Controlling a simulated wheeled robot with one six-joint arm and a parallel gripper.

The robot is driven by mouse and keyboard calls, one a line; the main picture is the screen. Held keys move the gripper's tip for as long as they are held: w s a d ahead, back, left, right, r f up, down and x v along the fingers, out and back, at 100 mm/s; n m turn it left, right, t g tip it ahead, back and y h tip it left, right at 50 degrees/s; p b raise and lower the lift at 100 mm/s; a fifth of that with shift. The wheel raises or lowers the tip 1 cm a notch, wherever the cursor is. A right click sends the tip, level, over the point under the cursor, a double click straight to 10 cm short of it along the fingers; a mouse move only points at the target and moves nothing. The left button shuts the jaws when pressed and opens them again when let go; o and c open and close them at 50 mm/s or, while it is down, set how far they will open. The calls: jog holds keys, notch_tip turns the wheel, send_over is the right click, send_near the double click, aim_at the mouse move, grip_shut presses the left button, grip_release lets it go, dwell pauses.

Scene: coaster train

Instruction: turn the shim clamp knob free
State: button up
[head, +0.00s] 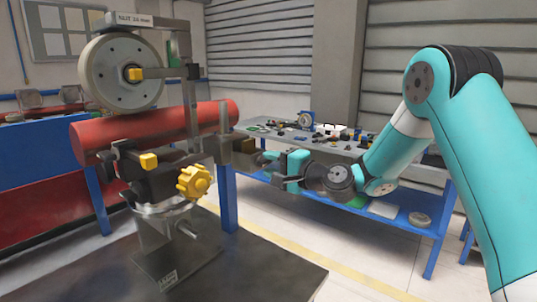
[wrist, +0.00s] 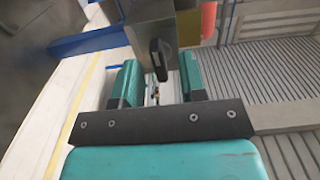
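A black bar-shaped knob (wrist: 158,58) sits on the face of a grey metal block (wrist: 150,27) in the wrist view. No label tells whether it is the shim clamp knob. The grey block (head: 241,152) is at the right end of the fixture in the head view. My gripper (head: 270,160) points at this block from the right. In the wrist view, my gripper (wrist: 157,76) has its two teal fingers wide apart, one on each side of the knob, with clear gaps. The knob's depth between the fingers is hard to tell.
A yellow star knob (head: 194,181) and a grey wheel (head: 121,72) are on the fixture, with a red cylinder (head: 150,135) behind. A blue-legged bench (head: 310,139) with small parts stands beyond my arm. The floor (head: 270,225) between is clear.

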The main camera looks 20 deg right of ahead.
jog(key=shift+w+a, duration=0.4)
jog(key=shift+w, duration=0.15)
jog(key=c, duration=0.6)
jog(key=shift+c, duration=0.2)
